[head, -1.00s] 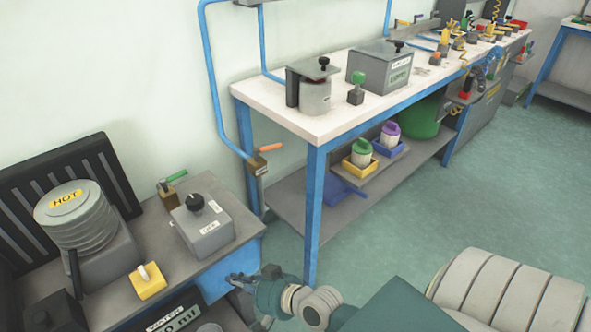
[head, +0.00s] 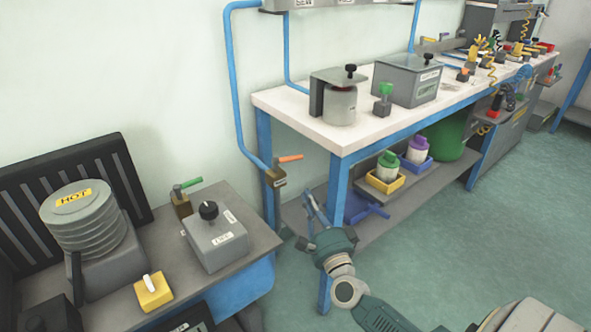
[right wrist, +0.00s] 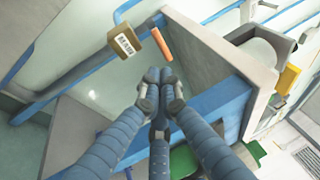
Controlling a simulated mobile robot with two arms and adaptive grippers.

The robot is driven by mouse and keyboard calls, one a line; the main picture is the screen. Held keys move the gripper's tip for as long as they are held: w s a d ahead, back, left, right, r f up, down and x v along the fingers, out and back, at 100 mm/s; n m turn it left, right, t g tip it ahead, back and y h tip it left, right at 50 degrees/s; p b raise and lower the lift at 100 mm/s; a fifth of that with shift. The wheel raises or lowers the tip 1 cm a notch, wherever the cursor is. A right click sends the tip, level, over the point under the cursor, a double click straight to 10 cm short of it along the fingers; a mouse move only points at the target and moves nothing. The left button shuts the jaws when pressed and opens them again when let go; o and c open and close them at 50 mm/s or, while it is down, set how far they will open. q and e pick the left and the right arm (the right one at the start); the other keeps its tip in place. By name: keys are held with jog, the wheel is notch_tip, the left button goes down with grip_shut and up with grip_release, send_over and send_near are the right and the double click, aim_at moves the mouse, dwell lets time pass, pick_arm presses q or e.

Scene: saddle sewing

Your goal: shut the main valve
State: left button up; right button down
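A valve with an orange handle (head: 289,158) and a brass-coloured labelled body (head: 276,177) sits at the lower end of a blue pipe, left of the white-topped table. Its label is too small to read. The right wrist view shows the valve body (right wrist: 125,43) and the orange handle (right wrist: 161,44) beyond the fingertips. My right gripper (head: 312,205) is below and a little right of this valve, apart from it. Its blue-grey fingers (right wrist: 159,85) hold nothing; their tips look close together, but the opening is unclear. My left gripper is out of view.
Another valve with a green handle (head: 188,184) stands on the low bench (head: 150,235), beside a grey box with a black knob (head: 216,238). The white-topped table (head: 300,108) and its blue leg (head: 340,185) are close to my right arm. Green floor is open at right.

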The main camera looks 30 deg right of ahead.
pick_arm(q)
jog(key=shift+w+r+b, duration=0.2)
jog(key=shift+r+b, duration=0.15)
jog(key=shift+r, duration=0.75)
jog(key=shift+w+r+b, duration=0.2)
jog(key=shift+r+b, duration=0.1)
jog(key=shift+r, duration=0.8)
pick_arm(e)
jog(key=x, duration=1.1)
jog(key=shift+w, duration=0.4)
jog(key=shift+d, duration=0.1)
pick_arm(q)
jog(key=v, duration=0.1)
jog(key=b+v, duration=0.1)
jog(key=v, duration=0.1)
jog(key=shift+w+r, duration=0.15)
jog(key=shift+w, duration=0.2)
pick_arm(e)
jog(key=shift+w+d, duration=0.7)
jog(key=shift+w, duration=0.15)
jog(key=shift+a+f, duration=0.1)
jog(key=shift+f, duration=0.05)
